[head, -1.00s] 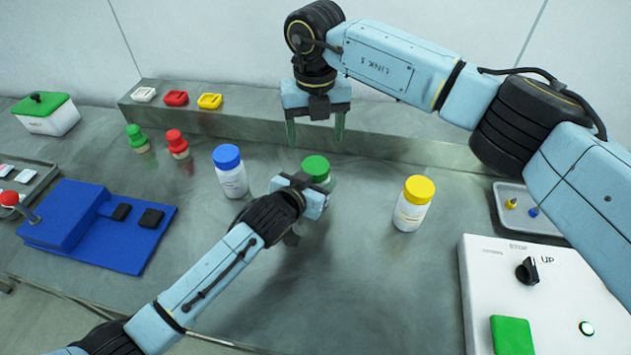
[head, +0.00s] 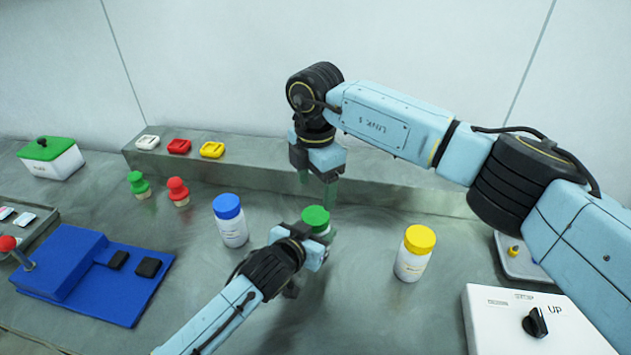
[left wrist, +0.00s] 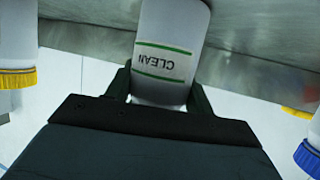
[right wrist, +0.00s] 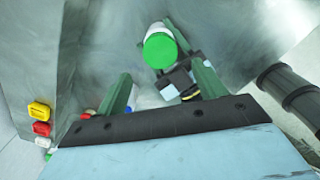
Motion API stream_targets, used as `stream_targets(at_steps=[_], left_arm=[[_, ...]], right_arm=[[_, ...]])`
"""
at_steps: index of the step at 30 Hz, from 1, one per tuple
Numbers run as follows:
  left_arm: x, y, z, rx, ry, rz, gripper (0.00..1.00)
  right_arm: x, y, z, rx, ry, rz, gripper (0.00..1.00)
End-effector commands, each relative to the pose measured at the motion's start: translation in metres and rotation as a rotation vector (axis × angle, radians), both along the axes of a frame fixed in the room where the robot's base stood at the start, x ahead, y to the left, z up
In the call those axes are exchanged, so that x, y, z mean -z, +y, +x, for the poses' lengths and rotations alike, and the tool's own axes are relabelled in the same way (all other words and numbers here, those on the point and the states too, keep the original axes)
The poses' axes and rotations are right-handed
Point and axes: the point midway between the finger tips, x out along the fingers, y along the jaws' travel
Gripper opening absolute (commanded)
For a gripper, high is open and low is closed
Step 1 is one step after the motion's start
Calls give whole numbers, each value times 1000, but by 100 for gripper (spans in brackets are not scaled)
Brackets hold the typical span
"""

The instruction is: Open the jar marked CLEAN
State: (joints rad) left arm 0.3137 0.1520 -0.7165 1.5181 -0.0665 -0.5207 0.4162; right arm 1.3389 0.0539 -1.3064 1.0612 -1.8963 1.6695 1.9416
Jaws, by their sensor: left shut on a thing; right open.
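The jar marked CLEAN is a white bottle with a green lid (head: 316,217), upright on the bench. Its label CLEAN, between green stripes, shows in the left wrist view (left wrist: 165,57). My left gripper (left wrist: 160,88) is shut on the jar's body from the near side, below the lid. My right gripper (head: 318,190) is open and points down above the green lid, not touching it. In the right wrist view the green lid (right wrist: 160,50) lies beyond and between the open fingers. The lid is on the jar.
A blue-lidded bottle (head: 233,228) stands left of the jar and a yellow-lidded bottle (head: 413,260) stands right. A raised ledge (head: 230,165) runs behind. A blue fixture (head: 120,285) is at left, a white control box (head: 495,320) at front right.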

Motion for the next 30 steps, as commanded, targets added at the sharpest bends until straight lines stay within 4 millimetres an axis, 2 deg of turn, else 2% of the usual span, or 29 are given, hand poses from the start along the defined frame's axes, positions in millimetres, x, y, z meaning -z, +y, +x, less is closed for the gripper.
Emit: stream_targets(at_steps=[9,15,26,27,30], left_arm=[[0,0,0,0,1,0,0],[0,0,0,0,1,0,0],[0,0,0,0,1,0,0],[0,0,0,0,1,0,0],[0,0,0,0,1,0,0]], right_arm=[[47,0,-1,3,3,-1,70],[70,0,0,2,2,-1,70],[77,0,0,0,-1,-1,70],[77,0,0,0,-1,-1,69],[76,0,0,0,-1,-1,56]])
